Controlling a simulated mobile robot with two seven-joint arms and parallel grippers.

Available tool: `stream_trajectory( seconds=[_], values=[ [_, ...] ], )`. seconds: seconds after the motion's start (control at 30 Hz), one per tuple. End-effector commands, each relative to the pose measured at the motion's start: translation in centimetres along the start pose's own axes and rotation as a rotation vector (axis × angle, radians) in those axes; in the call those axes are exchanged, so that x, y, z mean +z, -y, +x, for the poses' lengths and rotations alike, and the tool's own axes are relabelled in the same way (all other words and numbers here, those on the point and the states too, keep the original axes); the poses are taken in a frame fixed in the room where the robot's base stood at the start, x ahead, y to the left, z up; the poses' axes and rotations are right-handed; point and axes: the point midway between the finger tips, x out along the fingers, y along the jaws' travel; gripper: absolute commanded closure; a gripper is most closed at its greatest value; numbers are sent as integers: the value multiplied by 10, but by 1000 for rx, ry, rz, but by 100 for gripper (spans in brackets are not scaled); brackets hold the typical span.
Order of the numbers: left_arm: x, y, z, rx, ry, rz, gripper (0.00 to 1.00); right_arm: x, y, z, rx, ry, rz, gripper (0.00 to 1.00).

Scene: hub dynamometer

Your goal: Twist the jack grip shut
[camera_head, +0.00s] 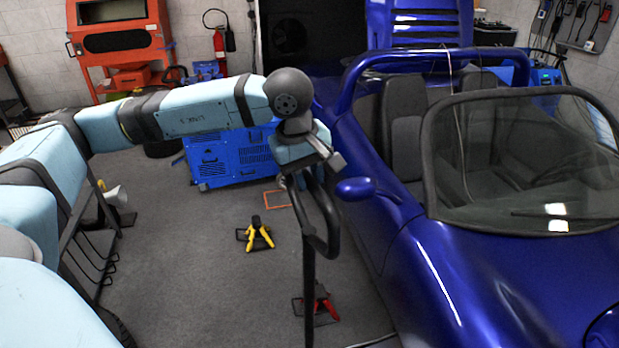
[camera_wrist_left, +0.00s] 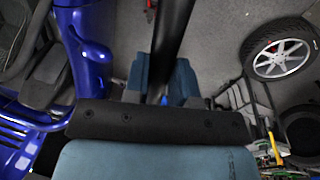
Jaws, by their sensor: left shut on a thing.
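The jack grip is a black bar bent into a loop (camera_head: 329,235) at the top of a tall upright dark pole (camera_head: 309,285). It stands beside the blue car's left side in the head view. My left gripper (camera_head: 299,172) is shut on the upper part of the black bar. The exact contact is partly hidden by the gripper. My right gripper is not in view.
A blue convertible (camera_head: 460,260) fills the right side, with its mirror (camera_head: 368,189) close to the grip. A blue cabinet (camera_head: 228,158) stands behind. The floor left of the pole is mostly clear.

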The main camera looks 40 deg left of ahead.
Motion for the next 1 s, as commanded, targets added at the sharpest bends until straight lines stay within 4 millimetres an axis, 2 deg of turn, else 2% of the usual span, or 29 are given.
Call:
stream_trajectory(
  seconds=[0.03, 0.13, 0.4, 0.53, 0.67, 1.0],
  values=[
    [0, 0, -1, 2, 0, 4, 73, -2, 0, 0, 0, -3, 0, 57],
    [0, 0, -1, 2, 1, 3, 50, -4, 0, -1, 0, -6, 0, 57],
    [0, 0, -1, 1, 0, 1, 50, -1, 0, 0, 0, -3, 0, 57],
    [0, -1, -9, 2, 0, 1, 50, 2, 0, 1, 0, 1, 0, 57],
    [0, -1, -30, 6, -1, 1, 50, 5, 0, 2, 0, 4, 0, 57],
    [0, -1, -107, 6, -1, 2, 50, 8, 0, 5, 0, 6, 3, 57]
  ],
)
